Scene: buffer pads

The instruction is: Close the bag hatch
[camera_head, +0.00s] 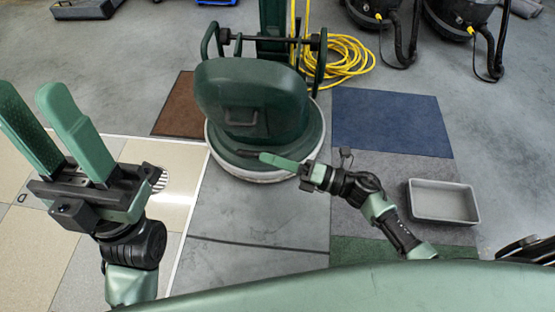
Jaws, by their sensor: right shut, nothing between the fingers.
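A dark green floor machine (262,150) with a round base stands in the middle of the floor. On its body is a dark green bag hatch (252,93) with a black recessed handle (241,116) low on its front. Whether the hatch is fully closed or ajar cannot be told. My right gripper (264,157) is shut and empty, in front of the machine's lower body, below the handle. Whether it touches the machine cannot be told. My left gripper (28,92) is raised at the left, open and empty, well apart from the machine.
A coiled yellow cable (345,62) lies behind the machine. A grey tray (443,202) sits at the right. A brown mat (181,106) and a blue mat (390,123) lie on either side. Black vacuums (460,18) stand at the back right.

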